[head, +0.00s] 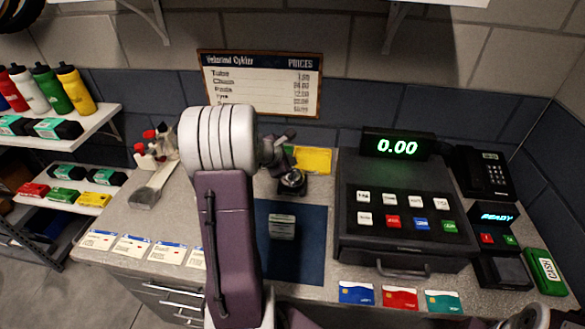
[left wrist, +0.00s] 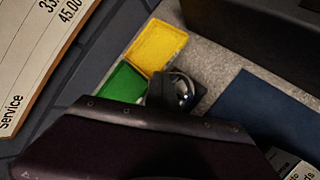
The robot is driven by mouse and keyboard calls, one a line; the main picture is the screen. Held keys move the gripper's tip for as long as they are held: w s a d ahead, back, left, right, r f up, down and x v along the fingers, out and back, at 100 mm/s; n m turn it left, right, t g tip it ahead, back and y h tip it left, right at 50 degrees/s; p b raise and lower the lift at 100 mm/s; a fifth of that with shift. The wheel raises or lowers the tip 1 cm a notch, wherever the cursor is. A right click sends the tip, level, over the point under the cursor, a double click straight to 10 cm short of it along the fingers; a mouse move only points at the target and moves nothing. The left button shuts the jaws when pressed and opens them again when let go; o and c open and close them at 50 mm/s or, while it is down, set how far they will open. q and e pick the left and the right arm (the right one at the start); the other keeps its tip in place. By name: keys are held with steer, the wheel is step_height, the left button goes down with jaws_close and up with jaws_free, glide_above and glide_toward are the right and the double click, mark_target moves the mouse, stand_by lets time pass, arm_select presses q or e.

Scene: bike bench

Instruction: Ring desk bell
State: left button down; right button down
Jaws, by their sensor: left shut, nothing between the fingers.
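The desk bell (head: 291,182), a small silver dome on a dark base, stands on the counter just behind the blue mat. It also shows in the left wrist view (left wrist: 184,92), beside the green and yellow trays. My left gripper (head: 284,147) is shut and empty, above and slightly behind the bell in the head view, apart from it as far as I can tell. My left arm hides part of the counter left of the bell.
A yellow tray (head: 313,160) lies behind the bell. The blue mat (head: 305,255) holds a small labelled box (head: 282,227). A cash register (head: 400,225) stands to the right, with a card terminal (head: 497,235) beyond it. A price board (head: 262,83) is at the wall.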

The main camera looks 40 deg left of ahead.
arm_select(q)
steer(key=shift+f+b, duration=0.45)
stand_by(0.3)
steer(key=shift+r, duration=0.15)
steer(key=shift+r+p, duration=0.85)
step_height(320, 180, up, 6)
steer(key=p, duration=0.5)
